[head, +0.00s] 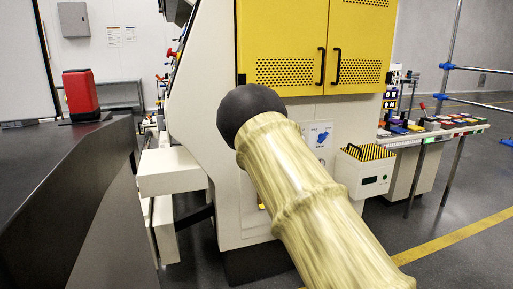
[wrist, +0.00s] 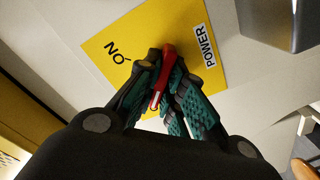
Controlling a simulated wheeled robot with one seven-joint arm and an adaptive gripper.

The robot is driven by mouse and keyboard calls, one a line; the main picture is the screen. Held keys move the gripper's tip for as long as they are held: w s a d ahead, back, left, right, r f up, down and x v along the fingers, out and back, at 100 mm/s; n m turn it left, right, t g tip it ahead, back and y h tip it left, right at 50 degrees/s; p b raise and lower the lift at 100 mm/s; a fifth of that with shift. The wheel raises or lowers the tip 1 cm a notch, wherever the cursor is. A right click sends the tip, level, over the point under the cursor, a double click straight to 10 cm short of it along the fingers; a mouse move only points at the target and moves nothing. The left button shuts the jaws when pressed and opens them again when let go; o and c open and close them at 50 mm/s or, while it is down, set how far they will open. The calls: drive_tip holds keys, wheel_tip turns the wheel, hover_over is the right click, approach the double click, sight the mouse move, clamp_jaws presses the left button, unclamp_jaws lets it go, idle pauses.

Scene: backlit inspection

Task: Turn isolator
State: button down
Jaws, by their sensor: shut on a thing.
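The isolator's red handle (wrist: 160,88) shows in the wrist view, on a yellow plate (wrist: 105,43) with a black ON mark and a white POWER label (wrist: 207,46). My gripper (wrist: 165,68) has its teal-padded fingers on either side of the handle, shut on it. The handle runs roughly up and down in the wrist view, leaning slightly. The fingers hide parts of the handle and its base. In the head view, my sleeved arm fills the centre, and neither the isolator nor my fingertips can be made out.
A pale machine with yellow perforated doors (head: 284,35) stands ahead. A white box with a striped top (head: 367,176) hangs at its right. A bench (head: 440,130) with several coloured parts stands farther right. A grey metal part (wrist: 275,20) is near the plate. Open floor lies at right.

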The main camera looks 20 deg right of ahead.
drive_tip(key=shift+f, duration=0.15)
drive_tip(key=c, duration=1.5)
unclamp_jaws()
drive_tip(key=shift+d, duration=0.1)
drive_tip(key=shift+c, duration=0.2)
drive_tip(key=s, duration=1.2)
drive_tip(key=shift+d, duration=0.2)
